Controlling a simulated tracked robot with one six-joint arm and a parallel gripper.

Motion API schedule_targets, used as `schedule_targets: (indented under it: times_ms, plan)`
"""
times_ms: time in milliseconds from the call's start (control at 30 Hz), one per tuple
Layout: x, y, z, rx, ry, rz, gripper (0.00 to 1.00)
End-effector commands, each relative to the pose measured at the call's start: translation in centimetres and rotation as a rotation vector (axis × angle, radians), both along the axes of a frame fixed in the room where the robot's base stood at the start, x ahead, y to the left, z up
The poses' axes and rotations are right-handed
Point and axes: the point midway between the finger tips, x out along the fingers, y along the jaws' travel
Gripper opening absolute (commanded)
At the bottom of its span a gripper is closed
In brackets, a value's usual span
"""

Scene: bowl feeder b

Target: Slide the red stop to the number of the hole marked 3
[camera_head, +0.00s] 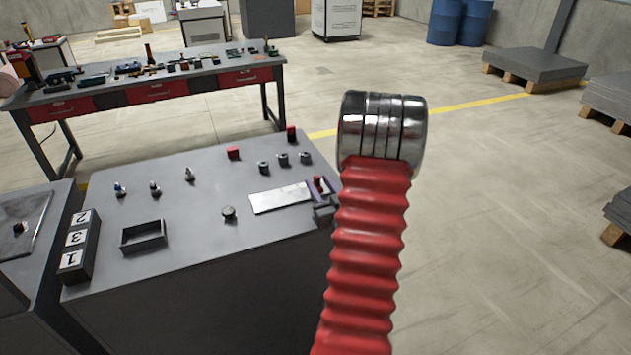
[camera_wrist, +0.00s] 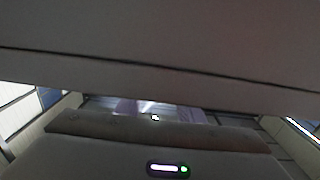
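A dark block (camera_head: 79,247) with three white labels stands at the left edge of the grey console. Its labels read 2, 3 and 1 from far to near, upside down; no holes can be made out on it. A pale flat plate (camera_head: 279,198) lies near the console's right side. A small red piece (camera_head: 319,184) sits at its right end, on a dark fitting; it may be the red stop, but it is too small to be sure. Numbers on the plate cannot be read. My gripper shows in neither view.
The console (camera_head: 190,210) carries an open black tray (camera_head: 143,236), several knobs and switches, a red button (camera_head: 233,152) and another red part (camera_head: 291,134). A workbench (camera_head: 150,82) with tools stands behind.

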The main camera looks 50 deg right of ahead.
Motion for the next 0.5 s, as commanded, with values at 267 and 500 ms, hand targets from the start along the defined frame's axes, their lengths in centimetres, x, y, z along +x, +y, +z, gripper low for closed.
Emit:
schedule_targets:
  times_ms: [267, 500]
  plan:
    - [2.2, -1.3, 0.0, 0.001, -0.001, 0.0, 0.34]
    - [2.3, -1.4, 0.0, 0.001, 0.0, -0.001, 0.34]
